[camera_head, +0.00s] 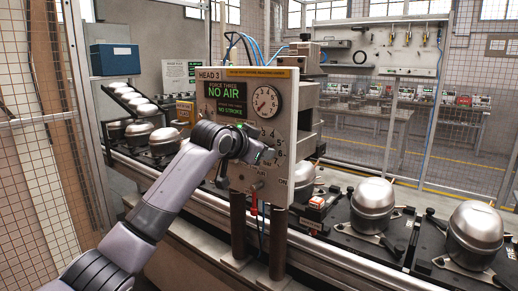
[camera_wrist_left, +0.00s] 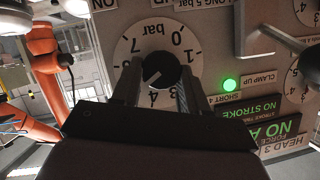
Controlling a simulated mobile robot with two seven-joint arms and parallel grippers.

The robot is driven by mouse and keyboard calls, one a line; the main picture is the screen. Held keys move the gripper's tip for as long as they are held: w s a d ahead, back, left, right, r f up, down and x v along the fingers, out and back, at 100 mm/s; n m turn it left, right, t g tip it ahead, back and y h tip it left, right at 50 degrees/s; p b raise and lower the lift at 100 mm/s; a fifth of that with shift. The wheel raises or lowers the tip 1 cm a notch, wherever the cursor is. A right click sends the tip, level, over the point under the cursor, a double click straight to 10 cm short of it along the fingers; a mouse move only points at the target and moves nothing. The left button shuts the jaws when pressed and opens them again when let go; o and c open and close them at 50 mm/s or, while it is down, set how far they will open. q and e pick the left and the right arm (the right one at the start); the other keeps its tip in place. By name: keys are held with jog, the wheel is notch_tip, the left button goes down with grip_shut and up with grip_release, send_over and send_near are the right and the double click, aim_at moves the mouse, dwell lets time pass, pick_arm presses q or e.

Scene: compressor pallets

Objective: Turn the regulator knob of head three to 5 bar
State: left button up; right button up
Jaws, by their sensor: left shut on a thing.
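My left gripper (camera_head: 262,155) is at the panel's lower dial and hides the knob in the head view. In the left wrist view, which is upside down, the black regulator knob (camera_wrist_left: 162,66) sits on a white numbered dial (camera_wrist_left: 126,47). The left gripper (camera_wrist_left: 158,82) is shut on the knob, one finger at each side. A pale pointer mark aims down-left; its exact reading is unclear. My right gripper is out of view.
A green lamp (camera_wrist_left: 230,84) glows beside the "CLAMP UP" label. A metal lever (camera_wrist_left: 268,44) juts out near the dial. Silver compressors (camera_head: 475,232) stand on pallets along the conveyor at both sides. Two dark posts (camera_head: 278,242) stand below the panel.

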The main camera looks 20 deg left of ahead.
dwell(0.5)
pick_arm(q)
jog(key=o, duration=1.1)
jog(key=shift+c, duration=0.2)
jog(key=b+v, duration=0.1)
jog(key=v, duration=0.6)
jog(key=shift+b, duration=0.4)
jog(key=shift+s, duration=0.1)
jog(key=s+d+f+n, duration=0.1)
jog(key=s+f, duration=0.2)
jog(key=f, duration=0.8)
jog(key=s+d+f+g, duration=0.1)
jog(key=s+f, duration=0.2)
jog(key=f, duration=0.8)
jog(key=s+d+f+n, duration=0.1)
jog(key=s+f, duration=0.2)
jog(key=f, duration=0.7)
jog(key=s+f+n+g, duration=0.1)
jog(key=s+f, duration=0.7)
jog(key=s, duration=0.5)
jog(key=s+a+f+n, duration=0.1)
jog(key=s+f, duration=0.8)
jog(key=s, duration=0.4)
jog(key=shift+s+a+g+y, duration=0.15)
jog(key=shift+a+g+y, duration=0.15)
jog(key=shift+g, duration=0.1)
